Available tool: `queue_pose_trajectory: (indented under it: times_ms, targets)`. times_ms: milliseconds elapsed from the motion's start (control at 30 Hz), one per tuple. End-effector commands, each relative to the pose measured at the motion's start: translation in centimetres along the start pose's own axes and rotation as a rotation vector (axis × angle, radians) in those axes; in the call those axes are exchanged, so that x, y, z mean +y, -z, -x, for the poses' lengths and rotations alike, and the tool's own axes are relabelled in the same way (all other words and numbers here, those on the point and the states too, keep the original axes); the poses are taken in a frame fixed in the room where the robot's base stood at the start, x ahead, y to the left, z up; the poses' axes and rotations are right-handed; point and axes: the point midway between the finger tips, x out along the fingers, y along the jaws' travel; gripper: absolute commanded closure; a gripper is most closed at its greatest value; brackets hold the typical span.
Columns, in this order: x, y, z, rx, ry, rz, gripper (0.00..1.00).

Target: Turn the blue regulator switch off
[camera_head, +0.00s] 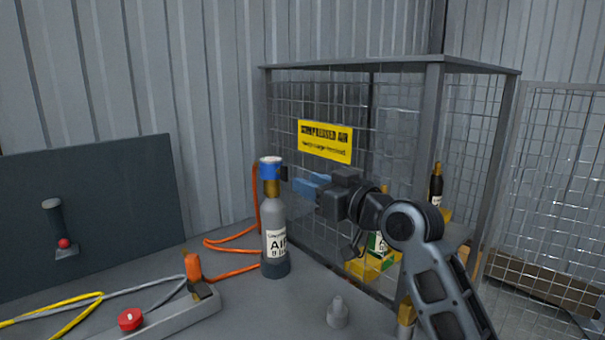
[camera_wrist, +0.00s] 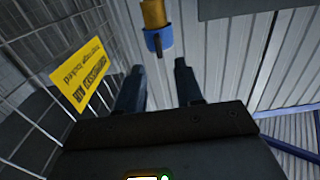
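The blue regulator (camera_head: 270,168) sits on the brass neck of an upright grey air cylinder (camera_head: 274,218) on the bench. A small dark part, perhaps the switch, sticks out on its right side. My gripper (camera_head: 303,181) is just right of the regulator, pointing at it, its bluish fingers apart with nothing between them. In the wrist view the regulator (camera_wrist: 153,41) appears upside down, just beyond the gap between the fingertips (camera_wrist: 160,67). There is a visible gap, so they seem not to touch. Whether the switch is on or off cannot be told.
A wire cage (camera_head: 392,67) with a yellow sign (camera_head: 325,141) stands close behind my gripper. An orange hose (camera_head: 232,272) runs around the cylinder. A grey bar with a red button (camera_head: 130,319) and a grey knob (camera_head: 338,312) are on the bench.

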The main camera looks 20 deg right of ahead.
Motion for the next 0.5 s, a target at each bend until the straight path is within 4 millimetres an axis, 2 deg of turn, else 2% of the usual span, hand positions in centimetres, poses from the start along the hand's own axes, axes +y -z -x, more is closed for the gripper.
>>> queue_pose_trajectory:
  times_ms: [167,500]
  targets:
    - [0.0,0.3,-1.5,-0.001,0.004,0.005,0.64]
    - [0.0,0.3,-6.5,-0.001,0.002,0.004,0.64]
